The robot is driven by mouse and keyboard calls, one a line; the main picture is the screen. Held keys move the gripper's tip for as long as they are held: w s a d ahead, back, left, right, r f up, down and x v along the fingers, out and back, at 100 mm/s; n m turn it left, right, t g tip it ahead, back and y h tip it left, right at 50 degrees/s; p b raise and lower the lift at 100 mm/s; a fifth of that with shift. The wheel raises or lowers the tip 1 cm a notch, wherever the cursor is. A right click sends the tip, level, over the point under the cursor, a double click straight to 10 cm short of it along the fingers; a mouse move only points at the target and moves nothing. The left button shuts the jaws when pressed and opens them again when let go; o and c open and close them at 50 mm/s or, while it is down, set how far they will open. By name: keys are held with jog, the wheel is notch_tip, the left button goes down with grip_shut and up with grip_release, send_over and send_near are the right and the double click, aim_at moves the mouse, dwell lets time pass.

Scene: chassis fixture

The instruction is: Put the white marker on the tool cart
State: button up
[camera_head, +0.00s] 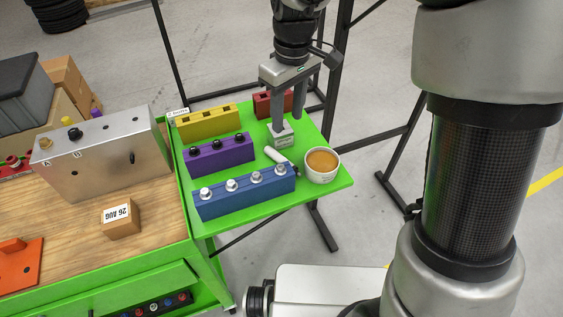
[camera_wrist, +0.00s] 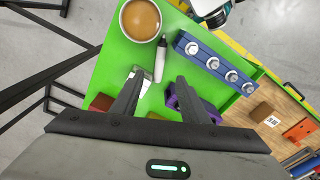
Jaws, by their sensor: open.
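The white marker (camera_head: 276,155) lies on the green side shelf (camera_head: 328,187), between the blue block and the cup. In the wrist view the white marker (camera_wrist: 160,60) has a dark end and appears just beyond the gap between the fingertips. My gripper (camera_head: 287,121) points down over the shelf, open and empty, behind the marker. Its two fingers also show in the wrist view (camera_wrist: 158,82). A small silvery block (camera_head: 281,135) stands by the left fingertip; I cannot tell whether they touch. The tool cart has a wooden top (camera_head: 80,222) and a green frame, left of the shelf.
A cup of brown liquid (camera_head: 322,165) stands right beside the marker. Blue (camera_head: 246,190), purple (camera_head: 218,154), yellow (camera_head: 207,121) and red (camera_head: 268,103) blocks share the shelf. A metal box (camera_head: 105,155), small carton (camera_head: 120,218) and orange piece (camera_head: 18,264) occupy the cart top, with bare wood between.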

jog(key=r, duration=0.2)
jog(key=b, duration=0.3)
send_over(283, 159)
jog(key=f, duration=1.1)
jog(key=shift+s+d+f, duration=0.1)
jog(key=shift+s+f, duration=0.1)
jog(key=shift+s, duration=0.15)
jog(key=shift+w+f+b, duration=0.2)
jog(key=shift+f+b, duration=0.35)
jog(key=shift+f, duration=0.95)
jog(key=shift+w+f+b, duration=0.2)
jog(key=shift+f+b, duration=0.35)
jog(key=shift+f, duration=0.95)
grip_shut()
